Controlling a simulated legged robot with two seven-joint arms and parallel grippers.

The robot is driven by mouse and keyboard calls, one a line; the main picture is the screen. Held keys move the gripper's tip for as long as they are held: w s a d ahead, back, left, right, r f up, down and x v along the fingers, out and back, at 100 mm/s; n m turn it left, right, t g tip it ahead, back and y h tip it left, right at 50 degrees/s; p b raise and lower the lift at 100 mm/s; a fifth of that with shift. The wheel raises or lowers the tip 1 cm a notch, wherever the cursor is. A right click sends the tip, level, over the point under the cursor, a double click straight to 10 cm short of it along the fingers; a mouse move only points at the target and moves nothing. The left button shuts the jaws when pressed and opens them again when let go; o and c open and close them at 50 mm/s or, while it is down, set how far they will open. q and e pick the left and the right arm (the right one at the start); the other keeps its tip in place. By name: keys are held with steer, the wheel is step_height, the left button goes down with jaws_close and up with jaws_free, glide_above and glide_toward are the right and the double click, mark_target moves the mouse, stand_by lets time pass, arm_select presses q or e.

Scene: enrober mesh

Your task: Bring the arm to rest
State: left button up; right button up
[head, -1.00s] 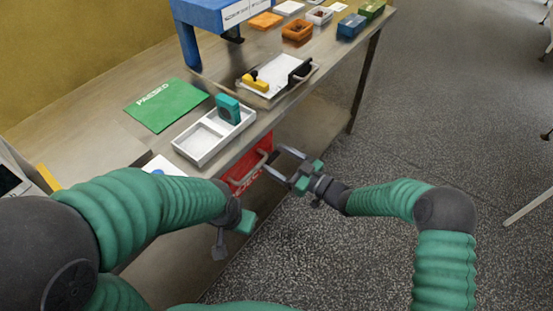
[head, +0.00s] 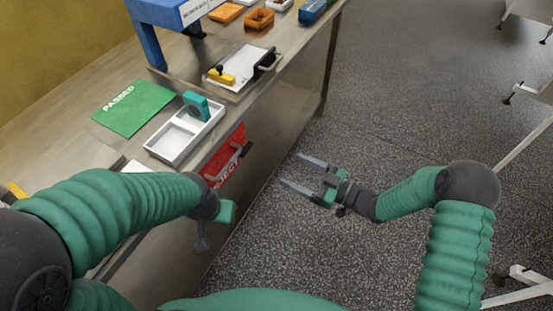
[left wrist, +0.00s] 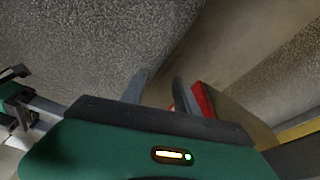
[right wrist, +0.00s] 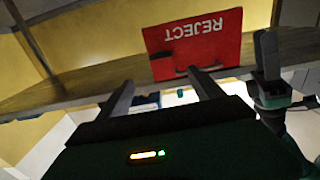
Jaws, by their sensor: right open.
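My right gripper (head: 290,169) is open and empty in the head view. It is over the open floor, to the right of the bench and clear of it. In the right wrist view its two fingers (right wrist: 162,88) stand well apart with nothing between them. My left gripper (head: 203,238) is beside the bench's front edge, low and pointing down; its fingers are mostly hidden in the head view. In the left wrist view its fingers (left wrist: 160,82) stand apart with a gap and hold nothing visible.
A red REJECT bin (head: 211,171) hangs on the bench front near my left gripper. On the bench (head: 85,165) are a white two-part tray (head: 166,141) holding a teal piece (head: 196,105), a green PASSED mat (head: 135,112) and a tray with a yellow-handled tool (head: 221,76).

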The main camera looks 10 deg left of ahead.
steer(key=shift+s+d, duration=0.25)
steer(key=shift+d, duration=0.4)
